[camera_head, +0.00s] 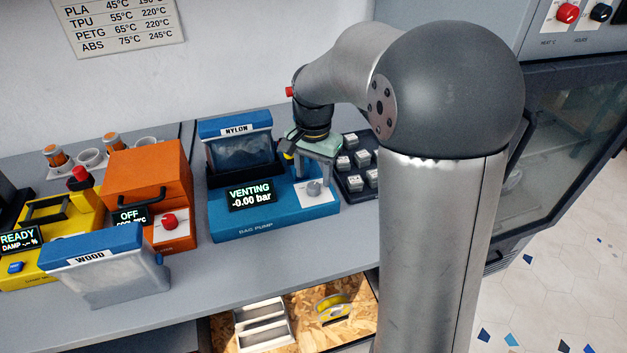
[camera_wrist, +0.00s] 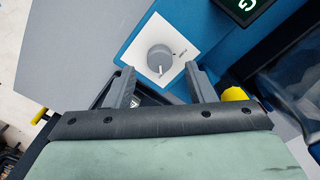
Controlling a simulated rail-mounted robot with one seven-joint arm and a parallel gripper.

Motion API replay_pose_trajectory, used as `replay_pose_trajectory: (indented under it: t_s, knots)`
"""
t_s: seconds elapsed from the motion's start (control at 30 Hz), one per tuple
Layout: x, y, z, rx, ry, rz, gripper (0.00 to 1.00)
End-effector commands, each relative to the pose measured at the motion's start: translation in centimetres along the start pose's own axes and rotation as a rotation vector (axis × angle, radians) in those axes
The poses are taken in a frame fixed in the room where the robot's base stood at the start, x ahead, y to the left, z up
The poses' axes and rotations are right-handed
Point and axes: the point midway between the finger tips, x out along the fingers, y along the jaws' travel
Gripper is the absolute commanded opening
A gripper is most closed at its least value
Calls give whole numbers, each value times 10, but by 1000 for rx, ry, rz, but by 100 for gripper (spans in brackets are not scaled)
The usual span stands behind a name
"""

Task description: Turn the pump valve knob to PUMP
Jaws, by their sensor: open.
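The blue bag pump (camera_head: 275,228) stands on the bench. Its display (camera_head: 251,194) reads "VENTING -0.00 bar". A bag labelled NYLON (camera_head: 237,152) stands upright in its back. The grey round valve knob (camera_head: 314,188) sits on a white plate at the pump's right end; it shows large in the wrist view (camera_wrist: 160,59). My gripper (camera_head: 315,172) is above the knob, pointing down. In the wrist view my gripper (camera_wrist: 161,78) is open, its two fingers apart near the knob, with nothing between the tips.
An orange box with a red knob (camera_head: 165,225) and a WOOD bag (camera_head: 105,266) stand left of the pump. A dark tray of small blocks (camera_head: 358,165) is close on the right. A yellow unit (camera_head: 60,235) is far left. Some grey bench in front is clear.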

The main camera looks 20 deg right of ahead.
Motion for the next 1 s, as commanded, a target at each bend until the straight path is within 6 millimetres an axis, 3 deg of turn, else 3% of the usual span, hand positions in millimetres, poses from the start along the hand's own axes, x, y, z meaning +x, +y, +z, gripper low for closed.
replay_pose_trajectory:
  t_s: [0.2,0.57,0.73,1.0]
  knots:
    - [26,0,0,1,-1,1,50]
    - [31,0,0,0,1,0,50]
    - [31,0,0,0,1,0,5]
    - [30,0,0,-13,1,0,5]
